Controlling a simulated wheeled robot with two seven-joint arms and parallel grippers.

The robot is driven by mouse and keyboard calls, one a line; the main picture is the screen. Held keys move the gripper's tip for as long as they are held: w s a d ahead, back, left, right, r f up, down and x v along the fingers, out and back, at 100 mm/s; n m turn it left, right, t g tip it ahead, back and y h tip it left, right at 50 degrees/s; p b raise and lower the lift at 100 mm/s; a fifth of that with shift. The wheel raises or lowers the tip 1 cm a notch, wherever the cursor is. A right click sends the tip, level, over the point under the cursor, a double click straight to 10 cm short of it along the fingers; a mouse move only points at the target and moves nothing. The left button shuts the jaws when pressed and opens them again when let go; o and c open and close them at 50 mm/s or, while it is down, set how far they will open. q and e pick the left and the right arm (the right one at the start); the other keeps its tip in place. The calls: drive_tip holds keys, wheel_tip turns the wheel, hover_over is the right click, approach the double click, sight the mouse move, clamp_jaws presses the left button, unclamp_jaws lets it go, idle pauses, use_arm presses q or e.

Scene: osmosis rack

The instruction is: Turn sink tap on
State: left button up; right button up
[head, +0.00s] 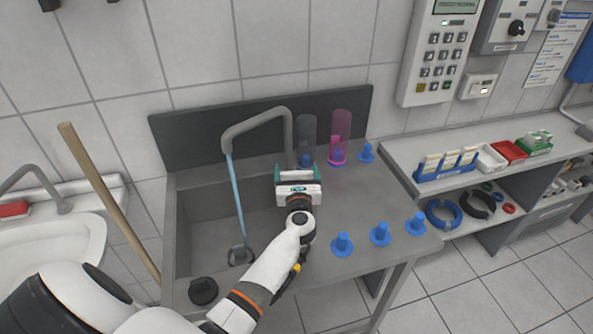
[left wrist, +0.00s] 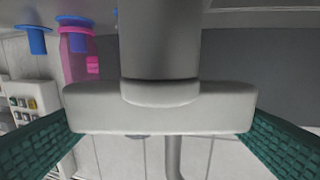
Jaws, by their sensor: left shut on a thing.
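The sink tap (head: 258,120) is a grey bent pipe over the sink basin (head: 212,232). A blue stream of water (head: 236,195) falls from its spout to the drain. My left gripper (head: 297,172) is at the base of the tap and hides the handle in the head view. In the left wrist view, the light grey tap handle (left wrist: 160,106) is a wide bar on a round stem. The green pads of the left gripper (left wrist: 158,132) are shut on its two ends. My right gripper is not in view.
A clear tube (head: 307,135) and a pink tube (head: 341,130) stand close behind the gripper. Several blue pegs (head: 342,245) stand on the counter to the right. A wooden handle (head: 108,200) leans left of the sink.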

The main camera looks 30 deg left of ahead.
use_arm(q)
drive_tip(key=shift+o, duration=0.2)
drive_tip(key=m+t+h+p, duration=0.1)
drive_tip(key=m+t+h, duration=0.1)
drive_tip(key=m+h, duration=0.1)
drive_tip(key=shift+t+h, duration=0.3)
drive_tip(key=shift+h, duration=0.5)
drive_tip(key=shift+m+t+h, duration=0.5)
drive_tip(key=shift+m+h, duration=1.2)
drive_tip(key=shift+h, duration=0.5)
drive_tip(key=shift+c, duration=0.2)
drive_tip(key=shift+h, duration=0.3)
drive_tip(key=o, duration=0.8)
drive_tip(key=s, duration=1.2)
drive_tip(key=shift+d, duration=0.45)
